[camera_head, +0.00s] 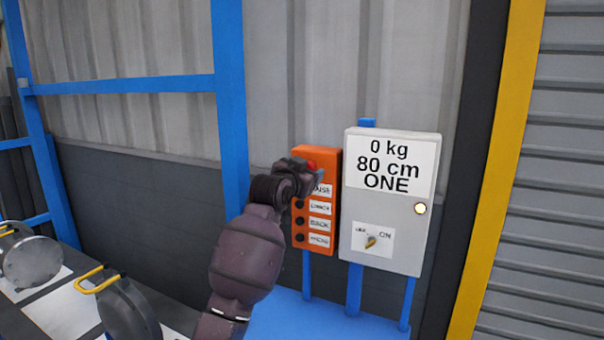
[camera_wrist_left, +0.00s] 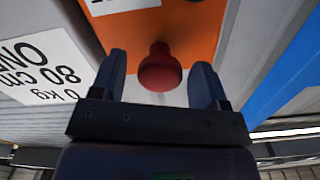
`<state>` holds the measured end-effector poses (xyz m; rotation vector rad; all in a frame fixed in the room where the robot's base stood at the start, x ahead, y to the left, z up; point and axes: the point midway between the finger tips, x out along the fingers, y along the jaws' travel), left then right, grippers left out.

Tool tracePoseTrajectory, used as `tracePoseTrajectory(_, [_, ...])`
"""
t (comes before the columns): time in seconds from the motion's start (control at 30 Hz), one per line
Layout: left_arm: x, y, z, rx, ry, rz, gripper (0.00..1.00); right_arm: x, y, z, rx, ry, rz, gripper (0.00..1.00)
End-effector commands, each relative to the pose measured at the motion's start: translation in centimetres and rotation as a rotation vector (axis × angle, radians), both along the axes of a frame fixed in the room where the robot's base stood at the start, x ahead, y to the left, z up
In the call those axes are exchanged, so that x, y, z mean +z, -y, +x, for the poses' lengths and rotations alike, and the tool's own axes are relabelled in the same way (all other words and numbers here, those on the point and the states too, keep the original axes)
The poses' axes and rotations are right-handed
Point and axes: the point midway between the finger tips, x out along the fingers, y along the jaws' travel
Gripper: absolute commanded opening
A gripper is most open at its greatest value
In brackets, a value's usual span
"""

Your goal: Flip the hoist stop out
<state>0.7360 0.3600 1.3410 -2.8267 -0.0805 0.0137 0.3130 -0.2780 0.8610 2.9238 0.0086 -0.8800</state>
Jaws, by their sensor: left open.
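The hoist stop is a red mushroom button (camera_head: 311,166) at the top of the orange control box (camera_head: 320,249). My left gripper (camera_head: 306,175) is at the top of that box and partly hides the button. In the left wrist view the red button (camera_wrist_left: 160,68) lies between the two open fingers of my left gripper (camera_wrist_left: 160,88), with a gap on each side. The orange panel (camera_wrist_left: 190,25) is behind it. My right gripper is not in view.
Black buttons with labels sit below on the orange box. A grey box (camera_head: 350,215) with a display reading 0 kg, 80 cm, ONE and a switch (camera_head: 371,242) stands close on the right. A blue post (camera_head: 231,110) is on the left. Round metal parts with yellow handles (camera_head: 90,279) lie at lower left.

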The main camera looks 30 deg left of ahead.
Motion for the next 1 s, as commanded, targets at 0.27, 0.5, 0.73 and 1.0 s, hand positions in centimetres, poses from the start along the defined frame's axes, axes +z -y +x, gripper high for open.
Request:
tracePoseTrajectory(0.27, [-0.1,0.1,-2.6,0.0,0.002,0.003,0.68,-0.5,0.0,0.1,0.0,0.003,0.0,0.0])
tracePoseTrajectory(0.5, [-0.1,0.3,-6.7,0.001,0.001,0.002,0.68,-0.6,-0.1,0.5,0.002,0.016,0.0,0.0])
tracePoseTrajectory(0.73, [-0.1,0.5,-9.7,0.0,0.0,0.001,0.68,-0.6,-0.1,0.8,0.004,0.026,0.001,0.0])
tracePoseTrajectory(1.0, [0.0,0.6,-10.8,0.0,-0.001,-0.001,0.68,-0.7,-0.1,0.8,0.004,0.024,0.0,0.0])
